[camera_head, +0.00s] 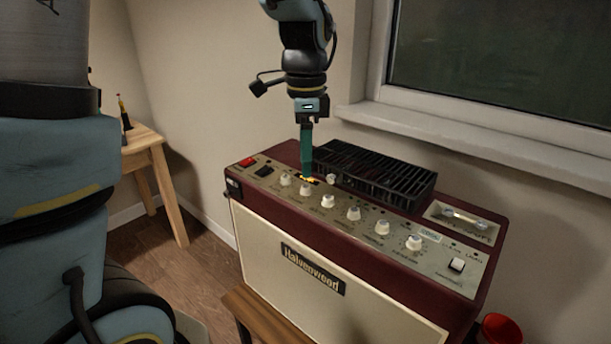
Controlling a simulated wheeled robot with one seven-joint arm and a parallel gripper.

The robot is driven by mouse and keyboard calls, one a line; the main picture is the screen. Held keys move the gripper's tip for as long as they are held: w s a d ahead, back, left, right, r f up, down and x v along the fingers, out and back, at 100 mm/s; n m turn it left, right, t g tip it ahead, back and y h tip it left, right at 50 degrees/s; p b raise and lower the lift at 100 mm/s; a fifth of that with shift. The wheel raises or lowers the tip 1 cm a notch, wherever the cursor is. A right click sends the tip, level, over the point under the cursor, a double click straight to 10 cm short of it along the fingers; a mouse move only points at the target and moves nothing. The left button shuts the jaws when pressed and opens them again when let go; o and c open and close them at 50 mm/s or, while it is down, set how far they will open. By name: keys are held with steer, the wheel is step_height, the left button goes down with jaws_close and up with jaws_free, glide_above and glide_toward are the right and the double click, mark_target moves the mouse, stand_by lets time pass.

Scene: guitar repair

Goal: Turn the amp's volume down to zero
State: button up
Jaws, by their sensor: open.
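The amp (310,270) is a dark red cabinet with a cream front and a "Halmawood"-like nameplate. Its sloped top panel carries a row of several cream knobs, including a left one (285,180), a second one (306,189) and a third (328,201). The panel lettering is too small to read, so I cannot tell which knob is the volume. My gripper (307,178) points straight down over the panel's left part, at or just behind the second knob. Its fingers appear edge-on and the gap between them is hidden. I cannot tell whether they touch a knob.
A black vent grille (375,175) stands on the amp top, right of my gripper. A red switch (247,162) is at the panel's left end. A wooden stool (150,150) stands at the left, a bench (262,318) in front, a red container (498,329) at lower right. The window sill (470,130) is behind.

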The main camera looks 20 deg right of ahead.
mark_target(306, 186)
steer(key=shift+f+p, duration=0.3)
steer(key=shift+f, duration=2.2)
jaws_close()
